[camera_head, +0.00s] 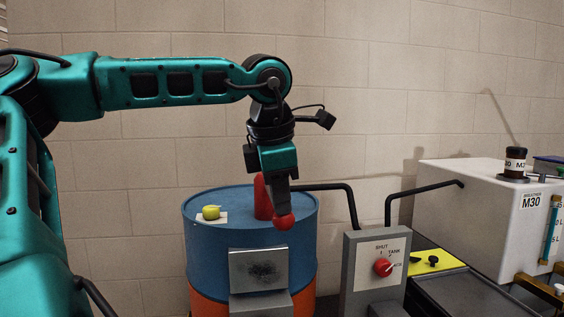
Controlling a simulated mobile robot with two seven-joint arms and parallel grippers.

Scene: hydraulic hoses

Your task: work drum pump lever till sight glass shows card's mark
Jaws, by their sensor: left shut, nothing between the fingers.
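A blue and orange drum (217,248) stands in the middle, with a red pump body (262,197) on its lid. The pump lever's red ball knob (285,222) sits at the front of the lid. My left gripper (281,207) points down just above the knob. Its fingers are shut with nothing between them; I cannot tell whether they touch the knob. A sight glass (553,232) with blue in it is on the white tank (460,207) at the right edge, too small to read its level. A label on the tank reads M30 (530,202). My right gripper is out of view.
A grey valve box (358,285) with a red knob (383,268) and SHUT and TANK lettering stands right of the drum. Black pipes (330,187) run over it. A yellow-green object (211,212) lies on the drum lid. A dark-capped jar (515,162) stands on the tank.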

